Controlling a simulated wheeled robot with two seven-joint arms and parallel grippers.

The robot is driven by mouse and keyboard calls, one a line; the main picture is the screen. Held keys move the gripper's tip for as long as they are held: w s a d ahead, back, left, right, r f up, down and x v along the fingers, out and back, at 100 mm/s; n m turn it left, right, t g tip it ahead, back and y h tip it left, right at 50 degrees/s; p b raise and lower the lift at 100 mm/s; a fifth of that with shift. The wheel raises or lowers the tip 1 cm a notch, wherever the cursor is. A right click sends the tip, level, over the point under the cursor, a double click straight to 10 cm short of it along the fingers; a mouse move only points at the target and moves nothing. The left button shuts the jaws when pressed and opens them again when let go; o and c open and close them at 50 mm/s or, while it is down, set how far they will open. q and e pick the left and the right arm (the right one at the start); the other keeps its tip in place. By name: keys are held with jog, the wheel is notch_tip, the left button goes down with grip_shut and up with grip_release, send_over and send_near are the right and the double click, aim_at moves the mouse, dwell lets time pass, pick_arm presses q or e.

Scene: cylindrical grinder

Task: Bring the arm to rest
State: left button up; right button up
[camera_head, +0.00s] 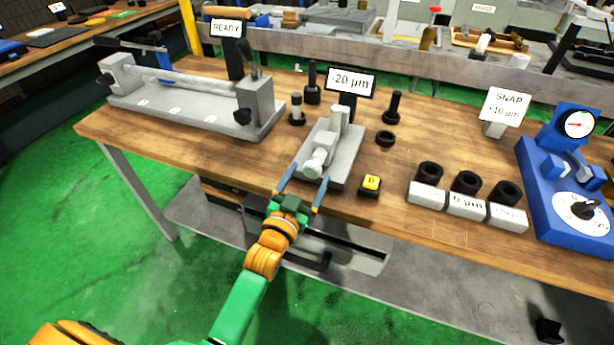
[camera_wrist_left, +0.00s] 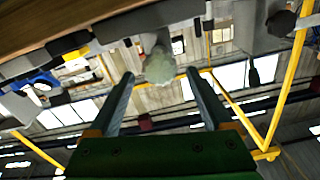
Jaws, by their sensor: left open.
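My left gripper (camera_head: 302,194) is open at the front edge of the wooden bench, with its green and orange arm coming up from the lower left. Its two fingers point at the grey measuring fixture (camera_head: 343,160) and stand on either side of the fixture's rounded front end (camera_head: 314,165). The left wrist view shows the open fingers (camera_wrist_left: 160,92) with the pale rounded end (camera_wrist_left: 159,67) beyond and between them. I cannot tell if a finger touches it. Nothing is held in the fingers. My right gripper is not in view.
A yellow button (camera_head: 371,182) sits right of the fixture. Black rings (camera_head: 466,181) stand behind labelled grey blocks (camera_head: 466,207). A blue gauge device (camera_head: 566,190) is at the right, a long grey centre bench (camera_head: 185,112) at the left. The green floor (camera_head: 90,230) in front is clear.

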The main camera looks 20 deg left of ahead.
pick_arm(q)
jog(key=shift+s, duration=0.4)
jog(key=s+a+f+g, duration=0.1)
jog(key=s+f+g, duration=0.6)
jog(key=s, duration=0.6)
jog(key=s+f+g, duration=0.7)
jog(key=s, duration=0.5)
jog(key=s+f+g, duration=0.1)
jog(key=s+f, duration=0.1)
jog(key=f, duration=0.7)
jog(key=s+f+g, duration=0.1)
jog(key=s+f, duration=0.1)
jog(key=f, duration=0.7)
jog(key=s+a+f+g, duration=0.1)
jog(key=s+a+f, duration=0.1)
jog(key=s+f, duration=0.6)
jog(key=s, duration=0.3)
jog(key=shift+a+f+y, duration=0.2)
jog(key=shift+f+y, duration=0.05)
jog(key=shift+y, duration=0.05)
